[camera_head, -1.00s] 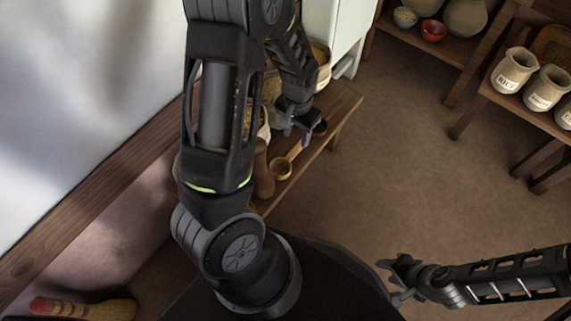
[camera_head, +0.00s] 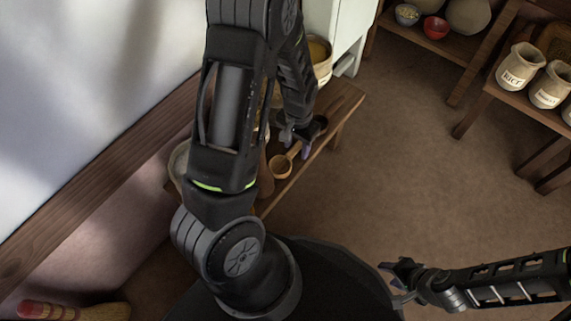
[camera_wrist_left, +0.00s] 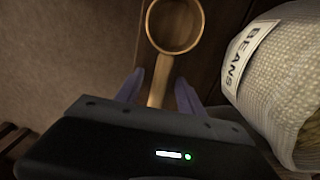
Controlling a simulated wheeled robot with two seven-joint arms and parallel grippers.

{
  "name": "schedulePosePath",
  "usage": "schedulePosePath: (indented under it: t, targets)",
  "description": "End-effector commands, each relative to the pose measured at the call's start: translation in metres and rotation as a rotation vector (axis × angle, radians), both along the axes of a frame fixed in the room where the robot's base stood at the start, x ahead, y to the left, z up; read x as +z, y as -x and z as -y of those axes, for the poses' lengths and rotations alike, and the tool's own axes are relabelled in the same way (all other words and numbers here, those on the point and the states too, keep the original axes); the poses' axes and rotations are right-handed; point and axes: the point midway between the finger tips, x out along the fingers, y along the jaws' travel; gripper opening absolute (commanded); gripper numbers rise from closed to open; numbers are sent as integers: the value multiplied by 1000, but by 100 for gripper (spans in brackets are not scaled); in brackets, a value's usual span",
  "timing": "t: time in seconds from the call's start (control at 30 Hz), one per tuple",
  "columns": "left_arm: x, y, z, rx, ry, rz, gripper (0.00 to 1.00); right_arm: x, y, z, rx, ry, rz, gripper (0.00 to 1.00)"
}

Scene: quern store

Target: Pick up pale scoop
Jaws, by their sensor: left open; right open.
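The pale scoop (camera_head: 281,165) is a light wooden scoop with a round bowl, lying on the wooden bench. In the left wrist view its bowl (camera_wrist_left: 174,24) is at the top and its handle runs down between my fingers. My left gripper (camera_head: 297,146) is open over the handle; in the wrist view the two purple fingers (camera_wrist_left: 158,90) stand on either side of it, apart from it. The handle's far end is hidden behind the gripper body. My right gripper (camera_head: 397,276) is open and empty, low at the right, far from the scoop.
A sack labelled BEANS (camera_wrist_left: 275,75) stands close to the right of my left gripper in the wrist view. A dark scoop (camera_head: 320,122) lies further back on the bench (camera_head: 343,104). Shelves with bowls and labelled jars (camera_head: 520,66) stand at the right. The floor between is clear.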

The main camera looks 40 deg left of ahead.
Motion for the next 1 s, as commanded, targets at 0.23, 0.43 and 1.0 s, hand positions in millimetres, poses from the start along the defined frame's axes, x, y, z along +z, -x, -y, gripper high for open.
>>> schedulePosePath:
  t: [0.23, 0.43, 1.0]
  targets:
    - [-4, -1, 0, 0, 0, 2, 45, -2, -1, 0, 0, 0, 1, 41]
    - [-4, 0, 0, 1, 0, 2, 45, -2, 0, 0, 1, 0, 1, 41]
    - [-4, 0, 0, 1, 0, 1, 17, -2, 0, 0, 0, 0, 1, 41]
